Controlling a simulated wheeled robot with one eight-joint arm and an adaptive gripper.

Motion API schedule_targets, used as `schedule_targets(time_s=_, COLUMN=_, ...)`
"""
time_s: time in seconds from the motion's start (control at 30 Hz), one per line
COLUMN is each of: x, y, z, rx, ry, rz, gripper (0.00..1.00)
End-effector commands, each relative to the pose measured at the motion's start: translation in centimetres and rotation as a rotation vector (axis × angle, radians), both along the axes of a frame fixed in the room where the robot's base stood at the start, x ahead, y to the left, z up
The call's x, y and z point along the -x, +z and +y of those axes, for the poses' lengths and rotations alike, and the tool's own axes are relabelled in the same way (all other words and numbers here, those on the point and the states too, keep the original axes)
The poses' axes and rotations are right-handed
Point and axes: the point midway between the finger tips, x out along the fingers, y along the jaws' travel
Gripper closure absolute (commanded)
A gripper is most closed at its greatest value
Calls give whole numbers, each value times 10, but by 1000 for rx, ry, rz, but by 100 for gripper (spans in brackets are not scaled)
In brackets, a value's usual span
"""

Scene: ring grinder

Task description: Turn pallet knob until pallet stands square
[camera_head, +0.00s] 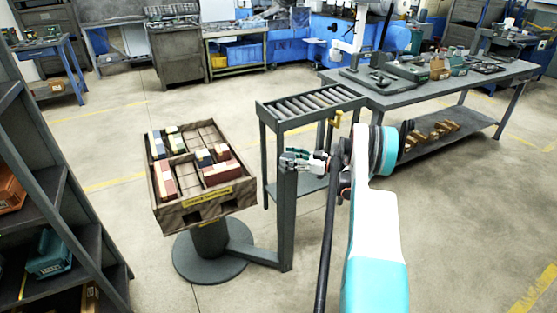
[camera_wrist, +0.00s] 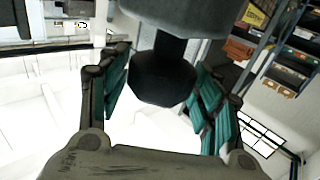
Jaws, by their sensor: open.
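The pallet (camera_head: 207,210) is a brown open tray with dividers and several coloured blocks in it. It sits on a round grey pedestal (camera_head: 210,258) left of centre, and its front edge slants up to the right. I cannot tell its exact angle to the stand. A grey post (camera_head: 287,225) rises beside it from an arm off the pedestal. My gripper (camera_head: 303,162) is at the top of this post. In the wrist view, a dark faceted knob (camera_wrist: 163,80) on a short neck stands between my open teal-padded fingers. Contact with the fingers is not clear. The knob is hard to make out in the head view.
A roller table (camera_head: 310,104) stands close behind the post, joined by a long workbench (camera_head: 440,85) at right. A dark shelf rack (camera_head: 60,205) with bins fills the left edge. Open floor lies between the rack and the pedestal.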

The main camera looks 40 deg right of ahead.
Motion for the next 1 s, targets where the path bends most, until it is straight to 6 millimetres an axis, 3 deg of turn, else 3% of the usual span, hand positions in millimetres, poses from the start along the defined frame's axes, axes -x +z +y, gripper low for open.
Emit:
schedule_targets(time_s=0.1, x=-18, y=-2, z=12, rx=0, ry=2, rz=0, gripper=41)
schedule_targets(time_s=0.3, x=-35, y=-1, z=21, rx=0, ry=0, rz=0, gripper=41)
schedule_targets(time_s=0.67, x=-39, y=0, z=24, rx=0, ry=-1, rz=0, gripper=41)
schedule_targets(time_s=0.83, x=-39, y=0, z=24, rx=0, ry=-1, rz=0, gripper=75)
schedule_targets(time_s=1.0, x=-39, y=0, z=23, rx=0, ry=-1, rz=0, gripper=81)
